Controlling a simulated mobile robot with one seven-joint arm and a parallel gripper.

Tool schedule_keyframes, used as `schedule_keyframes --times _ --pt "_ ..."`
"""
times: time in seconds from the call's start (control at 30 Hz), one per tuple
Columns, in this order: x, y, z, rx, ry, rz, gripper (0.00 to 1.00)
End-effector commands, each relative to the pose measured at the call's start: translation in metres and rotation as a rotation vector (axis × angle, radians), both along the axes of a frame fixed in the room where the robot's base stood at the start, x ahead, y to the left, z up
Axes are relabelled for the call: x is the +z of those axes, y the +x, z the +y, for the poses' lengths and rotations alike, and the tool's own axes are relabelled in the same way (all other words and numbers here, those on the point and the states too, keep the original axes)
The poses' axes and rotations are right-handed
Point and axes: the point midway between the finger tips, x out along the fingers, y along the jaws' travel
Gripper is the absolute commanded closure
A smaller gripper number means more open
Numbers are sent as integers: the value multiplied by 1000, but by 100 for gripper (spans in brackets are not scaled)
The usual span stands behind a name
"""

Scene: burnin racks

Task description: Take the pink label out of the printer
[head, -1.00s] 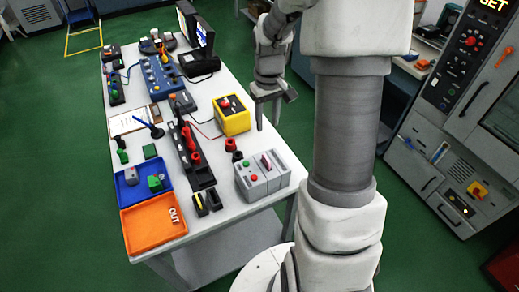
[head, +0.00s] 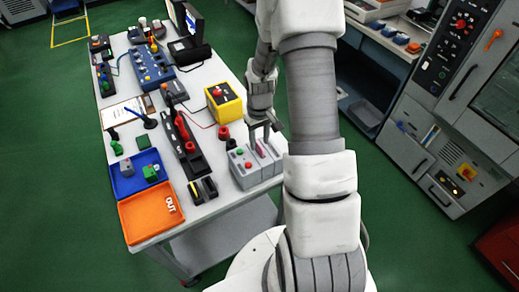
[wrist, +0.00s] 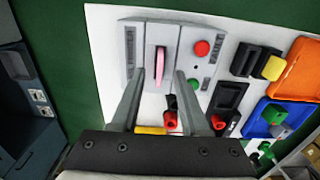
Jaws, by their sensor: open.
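My gripper (head: 265,130) is open over the printer. In the wrist view its fingers (wrist: 158,84) lie one on each side of the label; I cannot tell how far above it they are.
Blue (head: 124,187) and orange (head: 137,225) trays lie at the left edge. A grey cabinet (head: 440,165) stands at right.

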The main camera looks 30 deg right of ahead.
Motion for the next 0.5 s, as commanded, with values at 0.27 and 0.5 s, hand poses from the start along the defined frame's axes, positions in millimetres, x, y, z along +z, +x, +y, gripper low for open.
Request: schedule_keyframes --times 0.27,0.5 --pt "-29 1 -1 -1 0 1 55" --pt "-32 1 -1 0 0 -1 55"
